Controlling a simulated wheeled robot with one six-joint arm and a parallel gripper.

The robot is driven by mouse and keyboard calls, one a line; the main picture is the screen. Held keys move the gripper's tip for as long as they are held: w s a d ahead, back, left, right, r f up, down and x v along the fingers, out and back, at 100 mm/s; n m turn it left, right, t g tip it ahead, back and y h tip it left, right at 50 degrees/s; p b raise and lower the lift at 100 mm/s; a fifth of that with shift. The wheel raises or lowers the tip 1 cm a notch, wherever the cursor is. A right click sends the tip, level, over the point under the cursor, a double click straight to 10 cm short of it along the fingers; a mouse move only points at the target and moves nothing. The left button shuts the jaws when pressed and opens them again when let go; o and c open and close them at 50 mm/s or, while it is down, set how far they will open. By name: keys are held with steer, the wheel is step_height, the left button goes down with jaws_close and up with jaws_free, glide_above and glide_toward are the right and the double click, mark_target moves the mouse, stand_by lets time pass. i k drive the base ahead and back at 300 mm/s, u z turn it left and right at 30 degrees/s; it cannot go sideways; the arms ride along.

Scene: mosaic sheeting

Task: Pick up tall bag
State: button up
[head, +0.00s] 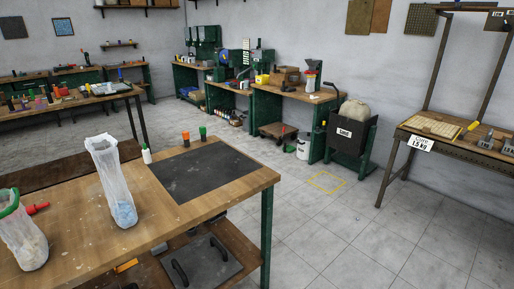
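A tall, clear plastic bag (112,183) stands upright on the wooden workbench (80,240) at the left of the head view. A second, shorter-looking clear bag (22,240) with a green rim stands at the left edge, partly cut off by the frame. My gripper is not in view.
A dark mat (205,172) lies right of the tall bag. A small white bottle (146,155) and orange-capped (186,139) and green-capped (203,133) containers stand behind it. A red-handled tool (37,208) lies between the bags. Open floor (350,240) extends right of the bench.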

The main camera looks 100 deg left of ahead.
mark_target(104, 149)
steer(key=k, duration=0.55)
steer(key=u, duration=5.25)
